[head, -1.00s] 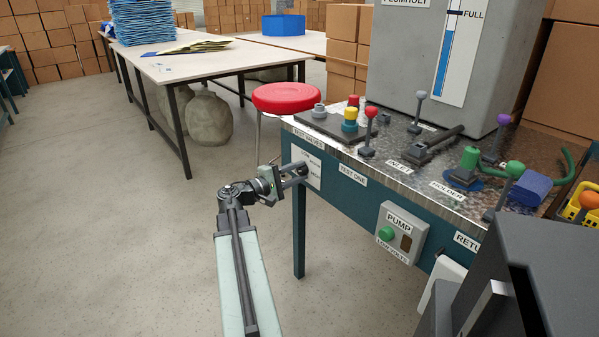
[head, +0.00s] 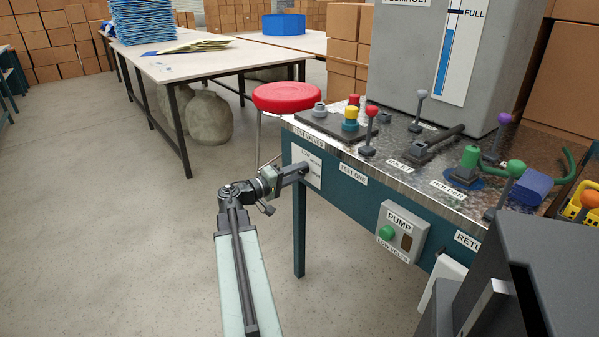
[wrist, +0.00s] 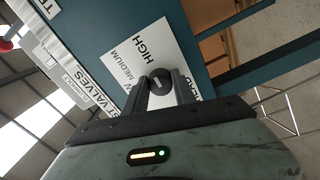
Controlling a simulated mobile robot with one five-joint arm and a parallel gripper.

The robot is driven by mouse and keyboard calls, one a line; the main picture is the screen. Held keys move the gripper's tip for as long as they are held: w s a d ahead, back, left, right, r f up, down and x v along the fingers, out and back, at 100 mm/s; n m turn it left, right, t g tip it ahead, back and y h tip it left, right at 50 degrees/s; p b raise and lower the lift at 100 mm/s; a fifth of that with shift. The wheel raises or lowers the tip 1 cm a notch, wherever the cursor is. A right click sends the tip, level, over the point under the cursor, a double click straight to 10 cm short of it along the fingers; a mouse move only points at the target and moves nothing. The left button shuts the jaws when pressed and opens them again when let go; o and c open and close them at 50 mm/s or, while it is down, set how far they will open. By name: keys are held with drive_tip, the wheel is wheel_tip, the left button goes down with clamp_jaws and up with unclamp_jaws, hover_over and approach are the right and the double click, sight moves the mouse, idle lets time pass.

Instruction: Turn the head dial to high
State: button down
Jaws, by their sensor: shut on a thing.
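The head dial (wrist: 161,85) is a small dark knob on a white plate (wrist: 140,50) marked LOW, MEDIUM and HIGH. The plate also shows on the bench's blue front near its left end in the head view (head: 313,168). My gripper (wrist: 160,92) is shut on the dial, one finger on each side of it. In the wrist view, HIGH reads just above the dial, with MEDIUM to its upper left. I cannot make out where the dial points. In the head view, my gripper (head: 298,170) reaches the plate and hides the dial.
The metal-topped bench (head: 395,172) carries several levers and coloured knobs. A PUMP box (head: 402,233) is on its front, right of the dial. A red stool (head: 287,97) stands behind the bench's left end. The floor left of my arm is clear.

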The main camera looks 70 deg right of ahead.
idle(0.3)
drive_tip(key=c, duration=1)
unclamp_jaws()
drive_tip(key=shift+c, duration=0.2)
drive_tip(key=v, duration=0.8)
drive_tip(key=shift+s+f, duration=0.1)
